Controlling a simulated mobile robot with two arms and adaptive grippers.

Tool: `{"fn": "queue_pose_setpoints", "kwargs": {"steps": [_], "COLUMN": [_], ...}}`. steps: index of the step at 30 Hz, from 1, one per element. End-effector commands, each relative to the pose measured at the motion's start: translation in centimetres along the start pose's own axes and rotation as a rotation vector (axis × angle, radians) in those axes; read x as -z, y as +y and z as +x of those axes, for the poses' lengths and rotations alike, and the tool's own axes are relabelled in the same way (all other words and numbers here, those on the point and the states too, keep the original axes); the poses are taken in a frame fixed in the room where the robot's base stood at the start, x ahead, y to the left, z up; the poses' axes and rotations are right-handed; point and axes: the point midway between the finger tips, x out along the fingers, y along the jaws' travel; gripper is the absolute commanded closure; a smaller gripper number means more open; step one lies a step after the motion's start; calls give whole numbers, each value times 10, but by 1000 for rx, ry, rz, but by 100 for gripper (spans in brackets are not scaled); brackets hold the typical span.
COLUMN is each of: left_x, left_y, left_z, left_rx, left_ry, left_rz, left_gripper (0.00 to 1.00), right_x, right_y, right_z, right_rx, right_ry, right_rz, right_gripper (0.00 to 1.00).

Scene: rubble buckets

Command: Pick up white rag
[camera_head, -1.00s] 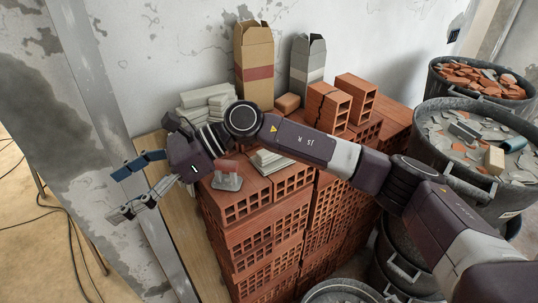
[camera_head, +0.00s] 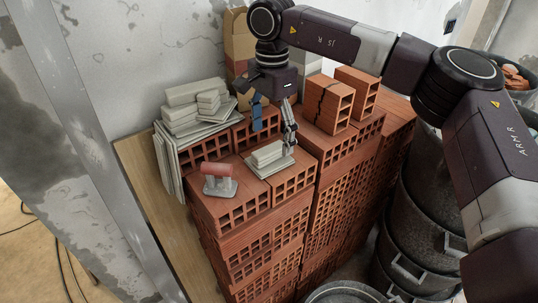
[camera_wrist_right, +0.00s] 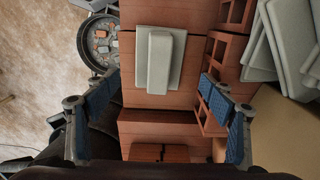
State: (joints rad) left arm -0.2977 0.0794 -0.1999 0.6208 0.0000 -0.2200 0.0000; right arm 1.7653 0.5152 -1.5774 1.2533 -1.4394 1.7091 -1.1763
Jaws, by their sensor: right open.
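A small pale grey-white piece with a raised bar on a flat base (camera_head: 267,157) lies on top of the brick stack. It also seems to show in the right wrist view (camera_wrist_right: 160,55), beyond and between the fingertips. I cannot tell from its look whether it is the white rag; nothing else looks plainly like cloth. My right gripper (camera_head: 273,130) hangs pointing down just above and behind this piece, open and empty. In the right wrist view its blue-padded fingers (camera_wrist_right: 158,92) are spread wide. My left gripper is not in view.
A red-handled trowel (camera_head: 219,180) lies on the bricks to the left. Pale slabs (camera_head: 197,108) are piled behind it. Upright bricks (camera_head: 328,104) stand to the right, near the gripper. A cardboard box (camera_head: 236,45) is behind, and black buckets (camera_head: 422,215) stand at right.

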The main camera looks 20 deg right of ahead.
Motion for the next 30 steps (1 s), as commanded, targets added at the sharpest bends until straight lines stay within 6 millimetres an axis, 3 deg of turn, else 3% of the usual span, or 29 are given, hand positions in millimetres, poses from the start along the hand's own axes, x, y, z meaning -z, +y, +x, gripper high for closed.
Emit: {"fn": "queue_pose_setpoints", "kwargs": {"steps": [4,9,17,30], "left_x": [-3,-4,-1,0], "left_y": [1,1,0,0], "left_z": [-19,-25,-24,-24], "left_rx": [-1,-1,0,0], "left_ry": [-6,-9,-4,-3], "left_rz": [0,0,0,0], "left_gripper": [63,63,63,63], "right_x": [-7,-8,-8,-8], "right_y": [3,3,2,2], "right_z": [18,41,47,47], "right_rx": [-5,-3,0,-1], "right_ry": [-1,-2,-2,-2], "right_rz": [-1,1,1,1], "right_gripper": [24,24,24,71]}}
